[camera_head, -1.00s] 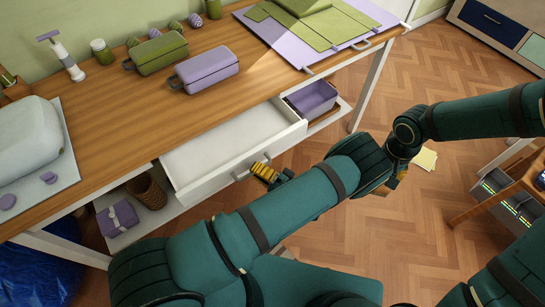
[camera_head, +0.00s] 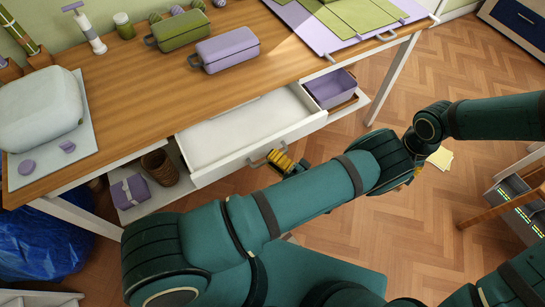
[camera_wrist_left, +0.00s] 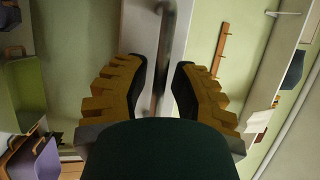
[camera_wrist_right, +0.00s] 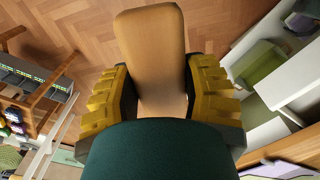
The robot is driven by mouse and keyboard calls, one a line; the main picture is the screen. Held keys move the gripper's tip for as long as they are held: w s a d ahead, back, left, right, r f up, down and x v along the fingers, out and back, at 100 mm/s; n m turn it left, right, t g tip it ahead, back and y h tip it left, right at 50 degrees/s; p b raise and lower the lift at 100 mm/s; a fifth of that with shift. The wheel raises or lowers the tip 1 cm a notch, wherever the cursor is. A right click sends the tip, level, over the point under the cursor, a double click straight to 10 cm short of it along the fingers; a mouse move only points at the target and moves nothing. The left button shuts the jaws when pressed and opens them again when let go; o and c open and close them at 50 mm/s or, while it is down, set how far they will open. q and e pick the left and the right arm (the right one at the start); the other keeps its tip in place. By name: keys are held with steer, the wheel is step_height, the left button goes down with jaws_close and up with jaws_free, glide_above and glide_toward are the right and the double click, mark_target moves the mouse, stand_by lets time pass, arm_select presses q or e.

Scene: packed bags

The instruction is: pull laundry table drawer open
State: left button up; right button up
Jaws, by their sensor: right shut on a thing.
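The laundry table drawer (camera_head: 245,128) is white and stands partly open under the wooden tabletop, showing an empty white inside. Its grey bar handle (camera_head: 256,158) is on the front. My left gripper (camera_head: 284,162) is at the handle, with yellow fingers. In the left wrist view the handle bar (camera_wrist_left: 160,65) runs between the open fingers, with a small gap seen beside each pad. My right gripper (camera_wrist_right: 155,85) is shut on a tan padded-looking block (camera_wrist_right: 150,50). In the head view my right gripper is mostly hidden by my arms.
On the tabletop (camera_head: 125,120) are a green case (camera_head: 180,30), a lilac case (camera_head: 228,48) and a large pale bag (camera_head: 40,108). A lilac bin (camera_head: 330,88) sits right of the drawer. A lilac box (camera_head: 130,190) and wicker basket (camera_head: 160,165) are on the shelf below.

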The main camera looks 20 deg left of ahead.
arm_select(q)
steer(key=v, duration=1.2)
